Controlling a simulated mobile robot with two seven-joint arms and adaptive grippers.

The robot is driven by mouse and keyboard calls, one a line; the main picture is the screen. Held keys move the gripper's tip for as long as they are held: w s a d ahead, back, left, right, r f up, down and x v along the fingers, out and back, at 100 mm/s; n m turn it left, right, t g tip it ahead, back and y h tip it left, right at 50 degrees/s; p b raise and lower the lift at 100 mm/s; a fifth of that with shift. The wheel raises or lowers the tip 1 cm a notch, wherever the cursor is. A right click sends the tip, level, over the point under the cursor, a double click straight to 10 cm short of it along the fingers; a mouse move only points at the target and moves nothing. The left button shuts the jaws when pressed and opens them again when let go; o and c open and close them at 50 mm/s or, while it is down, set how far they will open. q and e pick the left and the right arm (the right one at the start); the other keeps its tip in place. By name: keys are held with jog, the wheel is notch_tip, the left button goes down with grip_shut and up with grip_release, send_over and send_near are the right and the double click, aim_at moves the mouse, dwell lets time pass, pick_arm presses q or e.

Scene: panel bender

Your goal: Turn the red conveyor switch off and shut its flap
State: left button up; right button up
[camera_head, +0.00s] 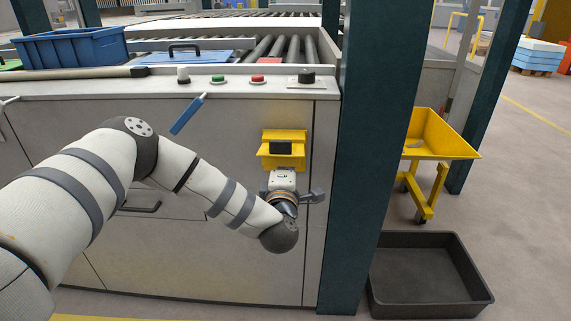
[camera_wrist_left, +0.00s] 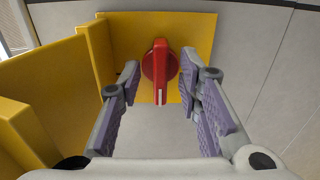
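The red conveyor switch (camera_wrist_left: 160,73) is a round knob with a raised handle on a yellow plate (camera_wrist_left: 200,32) in the left wrist view. Its handle stands upright in that picture, with a white mark at the lower end. My left gripper (camera_wrist_left: 161,77) is open, with one finger on either side of the knob; I cannot tell whether they touch it. A yellow panel, apparently the open flap (camera_wrist_left: 50,85), stands out at the left of that view. In the head view the yellow switch housing (camera_head: 284,135) is on the cabinet front, and my left wrist hides the knob.
Green (camera_head: 218,78) and red (camera_head: 257,78) buttons and a black knob (camera_head: 307,75) sit on the ledge above. A blue-handled item (camera_head: 188,114) hangs at the front. A dark green post (camera_head: 375,150) stands close right of the housing. A black bin (camera_head: 427,275) is on the floor.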

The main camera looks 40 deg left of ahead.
pick_arm(q)
jog(key=v, duration=1.2)
jog(key=shift+c, duration=0.3)
